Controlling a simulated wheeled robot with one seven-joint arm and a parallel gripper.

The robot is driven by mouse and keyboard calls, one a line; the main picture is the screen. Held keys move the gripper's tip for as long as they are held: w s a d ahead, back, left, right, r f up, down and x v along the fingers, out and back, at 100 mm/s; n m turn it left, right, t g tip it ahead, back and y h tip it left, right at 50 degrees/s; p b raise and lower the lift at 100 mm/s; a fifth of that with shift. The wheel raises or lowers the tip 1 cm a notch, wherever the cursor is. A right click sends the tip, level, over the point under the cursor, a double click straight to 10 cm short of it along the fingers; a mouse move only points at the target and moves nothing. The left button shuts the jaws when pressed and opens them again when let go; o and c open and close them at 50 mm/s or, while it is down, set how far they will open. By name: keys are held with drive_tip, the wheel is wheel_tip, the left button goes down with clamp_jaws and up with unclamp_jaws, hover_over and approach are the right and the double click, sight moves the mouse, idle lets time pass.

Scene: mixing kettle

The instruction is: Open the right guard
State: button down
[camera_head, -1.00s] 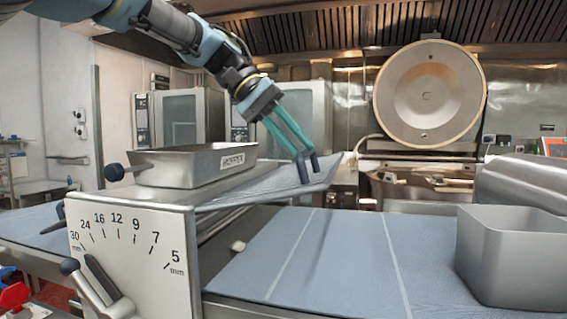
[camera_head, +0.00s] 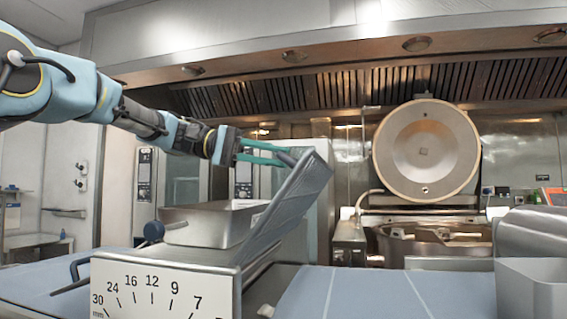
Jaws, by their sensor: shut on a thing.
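The right guard (camera_head: 294,205) is a grey-blue ribbed panel on the right side of the dough sheeter. It stands steeply tilted up, with its free edge at the top right. My gripper (camera_head: 288,154) reaches in from the left with green fingers and is shut on the right guard near its upper edge. The exact contact at the fingertips is partly hidden by the guard. The sheeter's body carries a white thickness dial (camera_head: 150,290) at the front, cut off by the lower picture edge.
A metal hopper tray (camera_head: 205,224) sits on top of the sheeter, left of the guard. A blue-grey conveyor belt (camera_head: 385,294) extends to the right, with a metal bin (camera_head: 535,290) on it. A mixing kettle with raised round lid (camera_head: 395,165) stands behind.

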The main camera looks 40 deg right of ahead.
drive_tip(key=shift+w+a+f, duration=0.25)
drive_tip(key=shift+w+f, duration=0.3)
drive_tip(key=c, duration=1.1)
unclamp_jaws()
drive_tip(key=shift+o, duration=1.3)
drive_tip(key=shift+r, duration=0.15)
drive_tip(key=shift+s+r, duration=0.1)
drive_tip(key=b+v, duration=0.1)
drive_tip(key=v, duration=1)
drive_tip(key=shift+b, duration=0.4)
